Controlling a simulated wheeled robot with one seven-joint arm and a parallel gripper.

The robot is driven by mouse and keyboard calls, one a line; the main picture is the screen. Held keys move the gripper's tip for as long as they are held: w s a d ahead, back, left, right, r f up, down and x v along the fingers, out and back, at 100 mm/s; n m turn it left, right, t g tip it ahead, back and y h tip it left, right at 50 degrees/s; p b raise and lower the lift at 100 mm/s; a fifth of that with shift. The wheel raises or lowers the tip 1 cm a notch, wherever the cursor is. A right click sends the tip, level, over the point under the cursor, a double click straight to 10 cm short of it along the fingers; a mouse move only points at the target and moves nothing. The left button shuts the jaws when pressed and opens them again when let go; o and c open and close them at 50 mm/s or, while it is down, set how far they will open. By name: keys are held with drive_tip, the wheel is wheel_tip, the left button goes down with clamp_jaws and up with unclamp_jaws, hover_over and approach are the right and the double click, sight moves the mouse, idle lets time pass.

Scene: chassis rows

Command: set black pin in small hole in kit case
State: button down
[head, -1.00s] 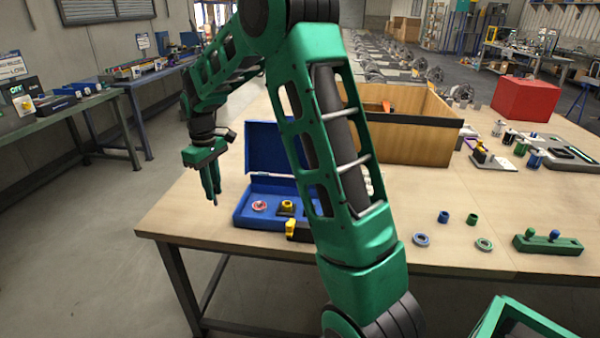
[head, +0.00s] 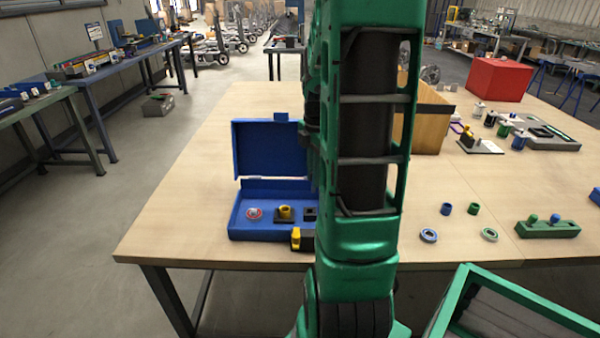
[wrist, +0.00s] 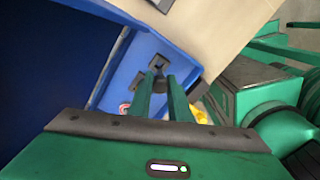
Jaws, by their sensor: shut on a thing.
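The blue kit case (head: 262,233) stands open on the table, its lid (head: 268,148) upright at the back. A red-and-white ring (head: 254,213), a yellow piece on a dark block (head: 284,212) and a dark square (head: 309,213) show inside it; the rest is behind my arm. In the wrist view, my gripper (wrist: 163,80) is over the case (wrist: 122,72), shut on a small dark piece (wrist: 160,84), likely the black pin and mostly hidden by the fingers. A dark square with a hole (wrist: 158,62) lies just beyond the fingertips. I cannot tell whether the pin touches it.
A wooden box (head: 430,125) and a red box (head: 500,79) stand behind to the right. Rings, small cylinders and a green holder (head: 547,228) lie on the right of the table (head: 190,190). The table left of the case is clear.

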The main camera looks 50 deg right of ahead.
wheel_tip(320, 180, down, 6)
drive_tip(key=shift+w+a, duration=0.35)
drive_tip(key=shift+a, duration=0.1)
drive_tip(key=shift+s+d, duration=0.1)
drive_tip(key=shift+s, duration=0.05)
idle(1.2)
drive_tip(key=shift+f, duration=1.75)
drive_tip(key=c, duration=1.6)
unclamp_jaws()
drive_tip(key=shift+o, duration=0.2)
wheel_tip(320, 180, up, 11)
drive_tip(key=shift+f, duration=0.15)
